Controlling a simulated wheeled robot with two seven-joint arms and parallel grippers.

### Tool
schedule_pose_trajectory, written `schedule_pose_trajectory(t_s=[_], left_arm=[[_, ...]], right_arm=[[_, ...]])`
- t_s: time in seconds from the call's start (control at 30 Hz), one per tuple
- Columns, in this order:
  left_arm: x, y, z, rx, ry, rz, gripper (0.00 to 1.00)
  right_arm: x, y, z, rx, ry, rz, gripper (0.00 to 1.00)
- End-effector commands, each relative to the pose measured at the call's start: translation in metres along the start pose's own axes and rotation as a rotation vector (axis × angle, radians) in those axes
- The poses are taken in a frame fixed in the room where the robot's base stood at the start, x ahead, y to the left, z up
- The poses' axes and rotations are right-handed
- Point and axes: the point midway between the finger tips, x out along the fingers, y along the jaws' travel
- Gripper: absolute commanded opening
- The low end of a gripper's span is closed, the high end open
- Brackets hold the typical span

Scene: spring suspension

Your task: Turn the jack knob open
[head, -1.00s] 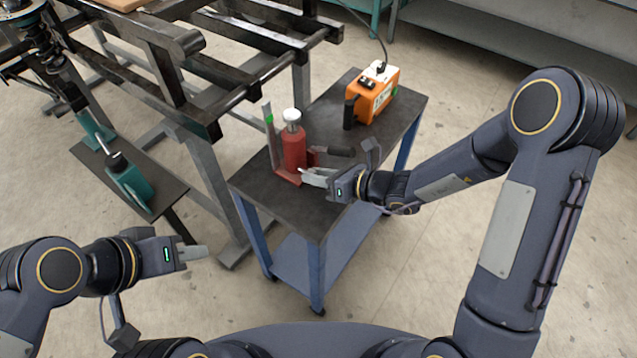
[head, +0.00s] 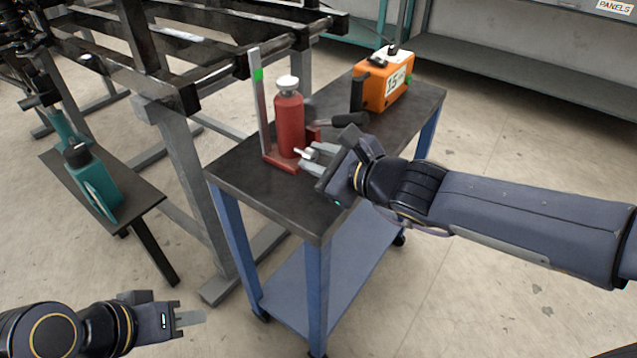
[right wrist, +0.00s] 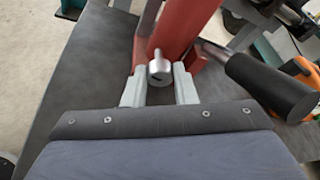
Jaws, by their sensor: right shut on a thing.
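The red jack (head: 289,128) stands upright on the dark cart top, with a silver cap. Its small silver jack knob (head: 309,153) sticks out low on the side facing my right arm. My right gripper (head: 307,158) is shut on the knob. In the right wrist view, the knob (right wrist: 160,70) sits between the two pale fingertips (right wrist: 161,84), with the red jack body (right wrist: 184,28) just beyond. My left gripper (head: 190,318) is away from the cart at the lower left. Its fingers are seen from the side, so their gap cannot be judged.
The jack's black-gripped lever (head: 350,119) points right, close above my right gripper. An orange box (head: 384,84) stands at the cart's (head: 235,177) far end. A steel frame (head: 190,160) and a teal bottle-like unit (head: 92,180) are to the left.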

Motion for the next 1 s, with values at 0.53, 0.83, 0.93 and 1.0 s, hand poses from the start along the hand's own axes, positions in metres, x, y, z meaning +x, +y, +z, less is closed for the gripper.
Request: schedule_pose_trajectory(t_s=[0.53, 0.83, 0.93, 1.0], left_arm=[[0.034, -0.015, 0.017, 0.000, 0.000, 0.000, 0.33], [0.034, -0.015, 0.017, 0.000, 0.000, 0.000, 0.33], [0.034, -0.015, 0.017, 0.000, 0.000, 0.000, 0.33], [0.034, -0.015, 0.017, 0.000, 0.000, 0.000, 0.33]], right_arm=[[0.000, 0.001, 0.000, -0.131, -0.004, -0.048, 0.02], [0.000, 0.001, 0.000, -0.131, -0.004, -0.048, 0.02], [0.000, 0.001, 0.000, -0.131, -0.004, -0.048, 0.37], [0.000, 0.001, 0.000, -0.131, -0.004, -0.048, 0.46]])
